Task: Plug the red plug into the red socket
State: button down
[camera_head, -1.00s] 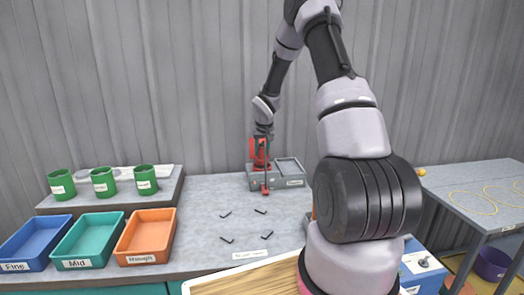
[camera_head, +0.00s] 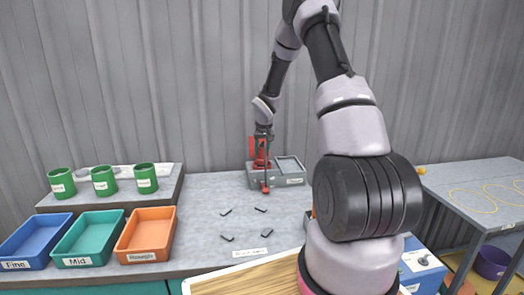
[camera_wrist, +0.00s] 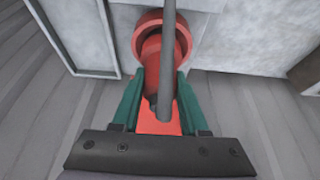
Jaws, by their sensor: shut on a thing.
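My gripper (camera_wrist: 160,105) is shut on the red plug (camera_wrist: 152,75), which sits between its green fingers in the wrist view. The plug's far end lies within the outline of a round red socket ring (camera_wrist: 143,38). I cannot tell how deep it sits. A grey rod or cable (camera_wrist: 167,50) crosses in front of the plug and hides part of it. In the head view my gripper (camera_head: 264,132) is over the grey box (camera_head: 290,182) at the back of the counter, beside red parts (camera_head: 258,152); the plug cannot be made out apart from these there.
A small red knob-like part (camera_head: 265,188) shows at the box's front. Several dark small pieces (camera_head: 227,238) lie on the counter (camera_head: 205,200). Green cups (camera_head: 103,182) and blue (camera_head: 30,240), teal (camera_head: 88,240) and orange (camera_head: 145,235) trays stand left.

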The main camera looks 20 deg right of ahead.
jog(key=shift+c, duration=1.8)
grip_release()
jog(key=d+v, duration=0.1)
jog(key=v, duration=0.9)
jog(key=shift+s+a+r, duration=0.2)
jog(key=shift+a+r, duration=0.1)
jog(key=shift+a, duration=0.2)
jog(key=shift+s, duration=0.1)
